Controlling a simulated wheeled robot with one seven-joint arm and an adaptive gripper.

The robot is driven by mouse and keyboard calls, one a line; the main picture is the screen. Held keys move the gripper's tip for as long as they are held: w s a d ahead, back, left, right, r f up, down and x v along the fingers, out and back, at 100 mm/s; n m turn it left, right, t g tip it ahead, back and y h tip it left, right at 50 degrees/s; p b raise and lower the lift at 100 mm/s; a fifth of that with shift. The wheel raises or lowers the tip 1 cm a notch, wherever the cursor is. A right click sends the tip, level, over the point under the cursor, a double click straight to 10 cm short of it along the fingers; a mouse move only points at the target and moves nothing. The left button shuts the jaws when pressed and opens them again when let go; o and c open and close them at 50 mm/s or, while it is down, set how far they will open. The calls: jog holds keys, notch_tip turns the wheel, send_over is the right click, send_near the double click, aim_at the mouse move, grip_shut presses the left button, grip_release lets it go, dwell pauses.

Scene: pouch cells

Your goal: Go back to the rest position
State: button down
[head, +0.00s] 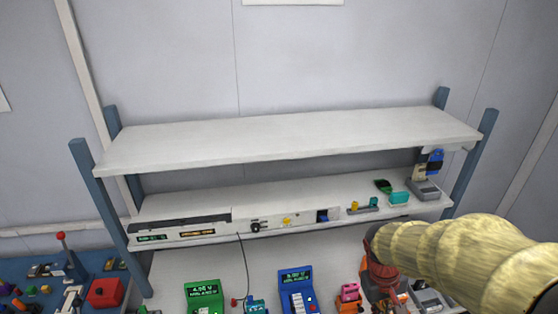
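My arm (465,258), in a pale yellow ribbed sleeve, reaches in from the right edge toward the lower middle right. At its end a dark reddish part, which looks like my gripper (381,284), points down over the bench. Its fingertips are not clear, so I cannot tell whether it is open, shut or holding something. It is close to a small pink and orange device (348,293), but I cannot tell whether they touch.
A shelf rack with a bare white top shelf (290,137) and blue posts stands behind the bench. Its lower shelf (180,205) bears several small devices. A green meter (203,295) and a blue meter (297,290) stand in front. A blue bench (35,280) with a red box (104,292) is left.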

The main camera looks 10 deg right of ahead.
jog(key=s+a+t+y+b, duration=0.2)
jog(key=a+t+b, duration=0.4)
jog(key=a+b, duration=0.8)
jog(key=shift+s+a+r+n+b, duration=0.3)
jog(key=shift+s+a+r+n, duration=0.05)
jog(key=shift+a+r+n, duration=0.1)
